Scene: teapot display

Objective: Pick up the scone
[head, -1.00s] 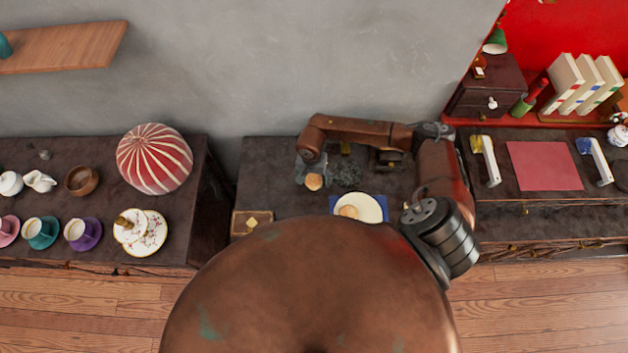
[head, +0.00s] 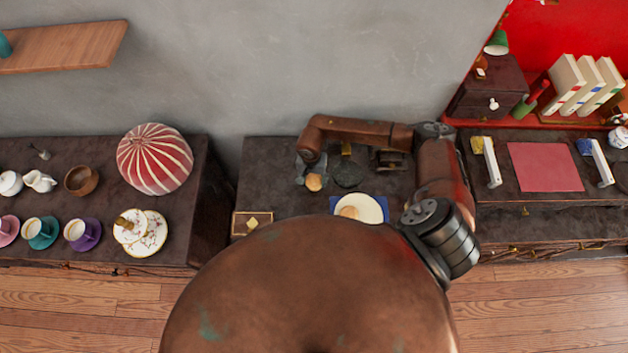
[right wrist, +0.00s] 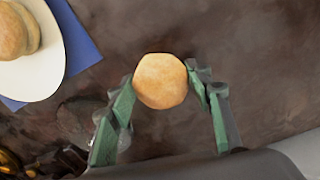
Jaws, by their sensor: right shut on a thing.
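A round golden scone (right wrist: 160,81) sits between the two green fingers of my right gripper (right wrist: 162,90) in the right wrist view. The fingers touch it from both sides, and the gripper is shut on it. In the head view the scone (head: 314,182) shows just below my right gripper (head: 312,176), over the middle counter, left of the plate. I cannot tell how high it is above the counter. Another bread piece (head: 348,212) lies on a white plate (head: 372,208), partly hidden by my body. My left gripper is not in view.
The plate rests on a blue napkin (right wrist: 81,45). A dark round item (head: 348,174) lies right of the held scone. Cups and a striped cozy (head: 154,158) stand on the left counter.

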